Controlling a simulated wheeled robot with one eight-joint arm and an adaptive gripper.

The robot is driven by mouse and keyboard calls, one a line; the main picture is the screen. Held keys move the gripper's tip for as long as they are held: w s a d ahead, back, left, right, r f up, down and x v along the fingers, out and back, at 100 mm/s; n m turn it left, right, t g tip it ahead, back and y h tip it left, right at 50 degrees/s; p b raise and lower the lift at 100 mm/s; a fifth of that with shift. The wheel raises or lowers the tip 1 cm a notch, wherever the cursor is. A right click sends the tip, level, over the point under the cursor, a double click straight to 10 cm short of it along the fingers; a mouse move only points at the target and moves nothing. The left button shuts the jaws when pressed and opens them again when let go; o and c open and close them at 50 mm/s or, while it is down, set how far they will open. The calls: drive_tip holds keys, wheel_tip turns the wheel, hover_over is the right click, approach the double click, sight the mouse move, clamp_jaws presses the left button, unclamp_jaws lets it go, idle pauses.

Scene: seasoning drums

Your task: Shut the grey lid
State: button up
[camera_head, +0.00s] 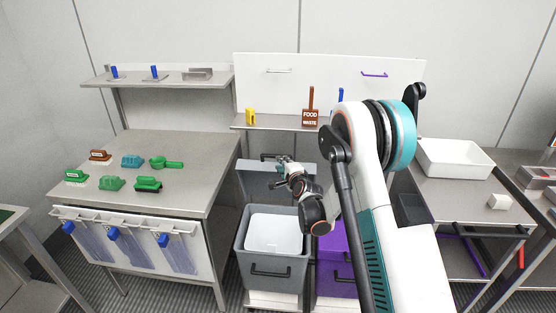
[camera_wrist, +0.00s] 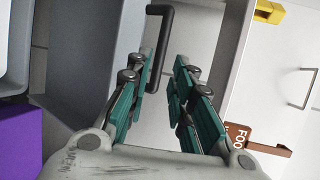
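A black handle (camera_head: 268,156) is at the lid's top edge. My gripper (camera_head: 283,162) is at this top edge, close to the handle. In the wrist view my gripper (camera_wrist: 162,85) is open, its teal fingers apart. The lid (camera_wrist: 85,50) is left of the fingers. The handle (camera_wrist: 166,45) is ahead, close to the left fingertip; I cannot tell whether they touch.
A purple bin (camera_head: 336,262) stands right of the grey bin, partly behind my arm. A shelf behind holds a yellow item (camera_head: 250,117) and a brown food waste sign (camera_head: 310,116). A steel table (camera_head: 150,190) with green tools is at the left.

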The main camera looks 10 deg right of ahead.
drive_tip(key=b+x, duration=0.1)
drive_tip(key=x, duration=0.6)
drive_tip(key=shift+w+f, duration=0.1)
drive_tip(key=shift+w, duration=0.3)
clamp_jaws()
